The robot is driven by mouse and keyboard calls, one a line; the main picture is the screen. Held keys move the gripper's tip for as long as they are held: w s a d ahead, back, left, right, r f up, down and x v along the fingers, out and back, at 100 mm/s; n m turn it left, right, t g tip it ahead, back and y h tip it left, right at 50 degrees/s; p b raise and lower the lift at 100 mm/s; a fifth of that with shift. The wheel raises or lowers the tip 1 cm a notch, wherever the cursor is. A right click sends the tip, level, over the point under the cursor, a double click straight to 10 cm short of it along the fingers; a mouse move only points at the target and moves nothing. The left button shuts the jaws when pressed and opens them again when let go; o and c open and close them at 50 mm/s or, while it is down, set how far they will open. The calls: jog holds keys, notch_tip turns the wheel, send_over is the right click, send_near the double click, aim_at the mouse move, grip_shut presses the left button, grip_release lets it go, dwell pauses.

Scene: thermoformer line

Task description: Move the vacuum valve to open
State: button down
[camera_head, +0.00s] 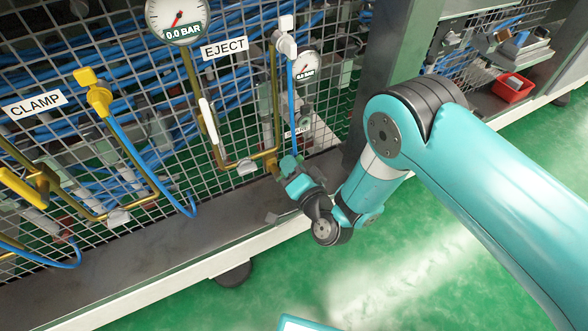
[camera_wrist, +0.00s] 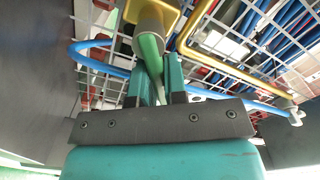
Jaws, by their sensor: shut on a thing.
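In the wrist view a brass valve (camera_wrist: 168,14) with a round pale stem end sits at the top middle. A green lever (camera_wrist: 151,50) runs from it down between the two fingers of my gripper (camera_wrist: 156,75). My gripper is shut on this lever. In the head view my gripper (camera_head: 289,163) is low on the mesh panel, right of the EJECT pipes, and hides the valve it holds. A small label (camera_head: 297,131) just above it is too small to read, so I cannot confirm this is the vacuum valve.
An EJECT sign (camera_head: 224,48) and a CLAMP sign (camera_head: 34,105) hang on the mesh. A large gauge (camera_head: 178,18) and a small gauge (camera_head: 306,66) read 0.0 bar. Brass pipes and blue hoses surround my gripper. A grey ledge (camera_head: 130,255) runs below.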

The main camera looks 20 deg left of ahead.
aim_at(280, 175)
dwell(0.3)
jog(key=n, duration=0.3)
jog(key=shift+s+a+r+n+p, duration=0.3)
jog(key=shift+r+n+p, duration=0.05)
jog(key=shift+r+n, duration=0.05)
jog(key=shift+s+a+r+n+b, duration=0.15)
jog(key=shift+s+a+n+b, duration=0.05)
jog(key=shift+n, duration=0.7)
jog(key=shift+s+a+r+n+b, duration=0.1)
jog(key=shift+s+a+n+b, duration=0.1)
jog(key=shift+n, duration=0.7)
jog(key=shift+s+a+f+n+b, duration=0.1)
jog(key=shift+s+a+n+b, duration=0.15)
jog(key=shift+n+b, duration=0.55)
jog(key=shift+s+a+r+n, duration=0.1)
jog(key=shift+s+r+n, duration=0.1)
jog(key=shift+n, duration=0.5)
jog(key=c, duration=1.1)
grip_release()
jog(key=shift+w, duration=0.1)
